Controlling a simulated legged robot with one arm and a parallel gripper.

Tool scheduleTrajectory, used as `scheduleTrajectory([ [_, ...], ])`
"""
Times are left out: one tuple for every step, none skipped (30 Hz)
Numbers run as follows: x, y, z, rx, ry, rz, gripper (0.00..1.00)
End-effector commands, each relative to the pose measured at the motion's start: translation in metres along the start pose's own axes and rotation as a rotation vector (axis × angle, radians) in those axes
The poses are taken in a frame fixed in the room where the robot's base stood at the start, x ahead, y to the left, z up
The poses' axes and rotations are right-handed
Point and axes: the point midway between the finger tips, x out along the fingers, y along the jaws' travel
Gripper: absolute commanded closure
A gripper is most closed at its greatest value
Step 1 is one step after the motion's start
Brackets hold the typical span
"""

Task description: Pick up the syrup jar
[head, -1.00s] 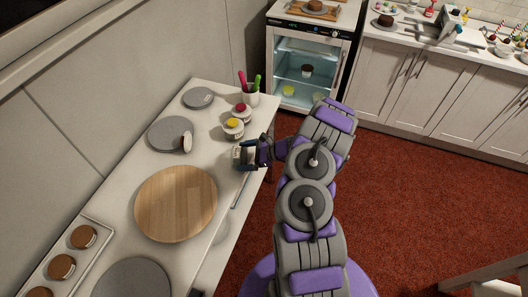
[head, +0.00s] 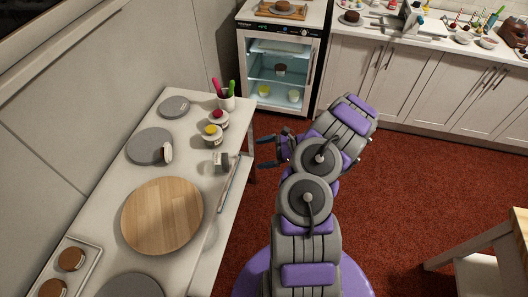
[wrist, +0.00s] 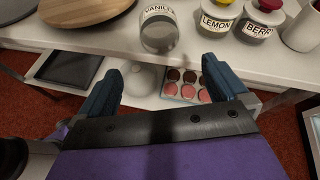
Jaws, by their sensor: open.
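A jar labelled VANILLA (wrist: 158,32) stands near the table's front edge in the wrist view; in the head view the vanilla jar (head: 221,161) shows small and pale. Jars labelled LEMON (wrist: 217,18), with a yellow top, and BERRY (wrist: 257,24), with a red top, stand to its right. In the head view the lemon jar (head: 212,134) and berry jar (head: 218,120) sit behind it. No label reads syrup. My gripper (head: 264,152) is open and empty, off the table edge, to the right of the vanilla jar and apart from it. The wrist view shows both fingers (wrist: 168,88) spread.
A wooden board (head: 161,214), grey discs (head: 149,146) and a tray of cakes (head: 92,254) share the table. A cup of utensils (head: 227,102) stands at its far end. A lower shelf holds a treat box (wrist: 182,84).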

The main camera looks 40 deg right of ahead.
Motion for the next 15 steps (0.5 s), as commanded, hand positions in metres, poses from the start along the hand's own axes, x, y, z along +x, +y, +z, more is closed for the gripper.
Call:
scheduleTrajectory([
  [0.000, 0.000, 0.000, 0.000, 0.000, 0.000, 0.00],
  [0.000, 0.000, 0.000, 0.000, 0.000, 0.000, 0.00],
  [0.000, 0.000, 0.000, 0.000, 0.000, 0.000, 0.00],
  [0.000, 0.000, 0.000, 0.000, 0.000, 0.000, 0.00],
  [0.000, 0.000, 0.000, 0.000, 0.000, 0.000, 0.00],
  [0.000, 0.000, 0.000, 0.000, 0.000, 0.000, 0.00],
  [0.000, 0.000, 0.000, 0.000, 0.000, 0.000, 0.00],
  [0.000, 0.000, 0.000, 0.000, 0.000, 0.000, 0.00],
  [0.000, 0.000, -0.001, 0.001, -0.001, 0.000, 0.00],
  [-0.001, 0.000, -0.003, 0.002, -0.003, 0.000, 0.00],
  [-0.001, 0.000, -0.005, 0.003, -0.006, 0.001, 0.00],
  [-0.001, 0.000, -0.010, 0.006, -0.012, 0.003, 0.00],
  [-0.002, -0.001, -0.014, 0.010, -0.018, 0.002, 0.00],
  [-0.002, -0.001, -0.019, 0.013, -0.025, 0.005, 0.00],
  [-0.002, -0.001, -0.027, 0.018, -0.041, 0.006, 0.00],
])
